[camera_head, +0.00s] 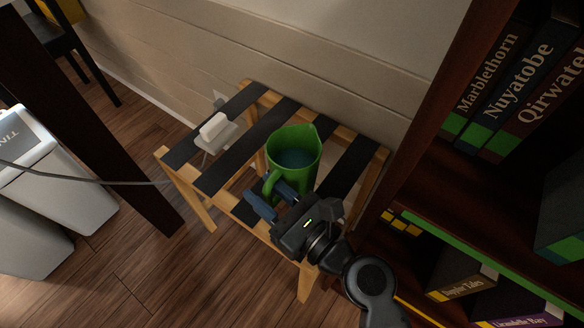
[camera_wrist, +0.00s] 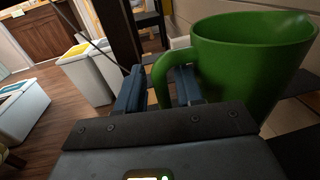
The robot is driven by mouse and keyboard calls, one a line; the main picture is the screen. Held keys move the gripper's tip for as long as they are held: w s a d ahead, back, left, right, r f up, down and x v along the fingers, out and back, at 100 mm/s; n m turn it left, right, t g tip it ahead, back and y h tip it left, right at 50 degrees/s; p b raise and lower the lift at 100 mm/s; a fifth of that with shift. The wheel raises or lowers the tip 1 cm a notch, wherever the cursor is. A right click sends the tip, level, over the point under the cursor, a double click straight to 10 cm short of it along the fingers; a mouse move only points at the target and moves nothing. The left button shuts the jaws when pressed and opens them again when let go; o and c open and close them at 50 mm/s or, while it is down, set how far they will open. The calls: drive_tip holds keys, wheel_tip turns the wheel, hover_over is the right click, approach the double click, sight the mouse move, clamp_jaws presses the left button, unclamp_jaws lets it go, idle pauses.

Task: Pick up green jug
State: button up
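The green jug (camera_head: 296,155) stands upright on a small wooden stool with black straps (camera_head: 222,158). Its handle faces my gripper. In the wrist view the jug (camera_wrist: 252,62) fills the upper right, with its handle (camera_wrist: 166,72) on the left side. My gripper (camera_head: 272,196) is at the near side of the jug. In the wrist view its two blue fingers (camera_wrist: 158,92) are apart, with the handle between them. A gap shows between the left finger and the handle; whether the right finger touches the jug I cannot tell.
A white plug-like object (camera_head: 214,128) with a cable lies on the stool's left part. A dark bookshelf (camera_head: 425,150) with several books stands close on the right. The wall is behind the stool. White bins (camera_head: 62,170) and a dark post (camera_head: 100,130) are on the left.

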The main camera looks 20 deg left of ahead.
clamp_jaws()
drive_tip(key=shift+r, duration=0.1)
idle(1.1)
